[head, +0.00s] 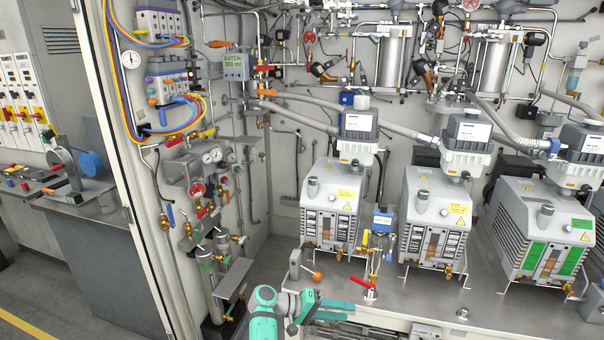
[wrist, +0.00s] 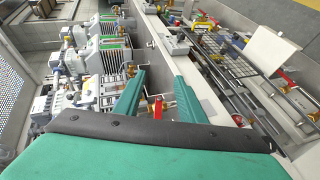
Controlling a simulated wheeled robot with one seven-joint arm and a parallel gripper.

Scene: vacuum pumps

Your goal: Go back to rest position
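My gripper (head: 356,312) is at the bottom centre of the head view, low in front of the steel bench edge. Its two green fingers point right and stand apart. In the wrist view my gripper (wrist: 160,76) shows both green fingers spread with a gap between them and nothing held. Pumps and valves show beyond the fingers, but I cannot tell their exact distance.
Three grey vacuum pumps, left (head: 333,203), middle (head: 434,222) and right (head: 545,236), stand on a steel bench (head: 400,300). A red-handled valve (head: 370,288) rises near my gripper. An orange-knobbed lever (head: 314,274) is close by. Floor (head: 60,290) shows at left.

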